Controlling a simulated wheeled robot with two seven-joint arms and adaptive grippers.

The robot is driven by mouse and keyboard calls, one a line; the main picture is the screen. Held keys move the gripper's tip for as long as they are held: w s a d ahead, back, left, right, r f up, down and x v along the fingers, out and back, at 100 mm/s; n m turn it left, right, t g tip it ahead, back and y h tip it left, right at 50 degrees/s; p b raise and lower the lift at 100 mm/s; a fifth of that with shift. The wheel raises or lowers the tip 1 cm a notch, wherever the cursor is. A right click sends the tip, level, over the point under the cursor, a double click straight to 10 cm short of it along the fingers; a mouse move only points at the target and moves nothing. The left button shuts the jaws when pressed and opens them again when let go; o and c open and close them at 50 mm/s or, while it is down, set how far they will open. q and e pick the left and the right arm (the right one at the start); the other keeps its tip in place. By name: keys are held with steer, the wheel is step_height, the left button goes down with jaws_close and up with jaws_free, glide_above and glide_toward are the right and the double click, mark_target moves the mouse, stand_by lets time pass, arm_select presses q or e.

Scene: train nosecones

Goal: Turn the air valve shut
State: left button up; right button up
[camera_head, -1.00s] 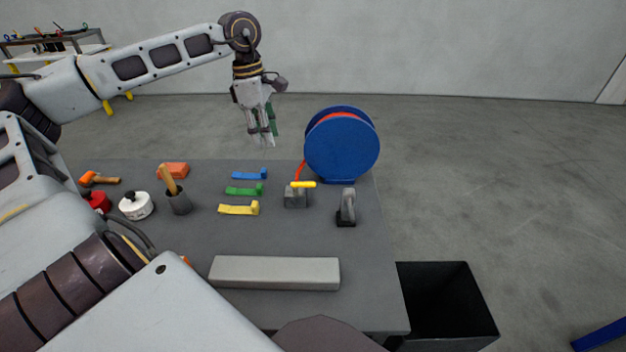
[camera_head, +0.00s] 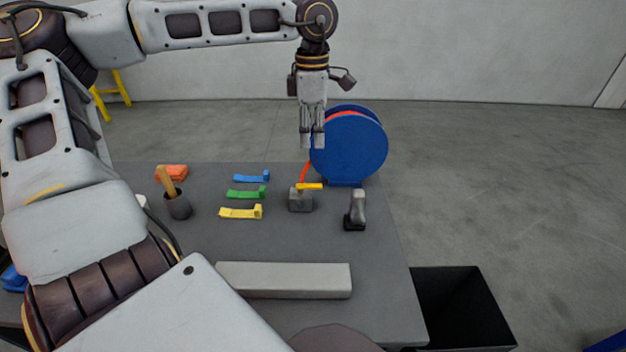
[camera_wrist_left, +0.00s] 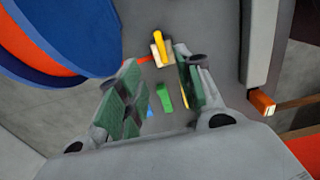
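The air valve is a small grey block (camera_head: 301,203) with a yellow lever handle (camera_head: 309,186) on top, standing on the grey table. In the head view the lever points right, and an orange hose (camera_head: 304,172) runs from behind the block toward the blue reel. My left gripper (camera_head: 312,146) hangs pointing down above and behind the valve, clear of it, in front of the reel's left edge. In the left wrist view its green-padded fingers (camera_wrist_left: 156,92) are spread with nothing held, and the yellow lever (camera_wrist_left: 159,42) shows beyond them. My right gripper is not in view.
The blue hose reel (camera_head: 350,148) stands close to my left gripper. A dark-based grey tool (camera_head: 356,210) stands right of the valve. Blue (camera_head: 252,177), green (camera_head: 246,193) and yellow (camera_head: 241,212) clips lie left. A long grey bar (camera_head: 285,280) lies in front.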

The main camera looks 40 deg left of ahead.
arm_select(q)
steer(key=shift+f, duration=0.1)
steer(key=b, duration=0.1)
glide_toward(312, 184)
step_height(312, 184, down, 7)
steer(key=shift+s+r, duration=0.15)
steer(key=shift+f, duration=0.75)
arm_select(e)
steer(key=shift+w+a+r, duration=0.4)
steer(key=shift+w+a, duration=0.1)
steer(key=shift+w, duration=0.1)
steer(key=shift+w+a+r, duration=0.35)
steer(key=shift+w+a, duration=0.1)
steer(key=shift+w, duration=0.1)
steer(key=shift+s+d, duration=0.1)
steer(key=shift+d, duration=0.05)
arm_select(q)
jaws_close()
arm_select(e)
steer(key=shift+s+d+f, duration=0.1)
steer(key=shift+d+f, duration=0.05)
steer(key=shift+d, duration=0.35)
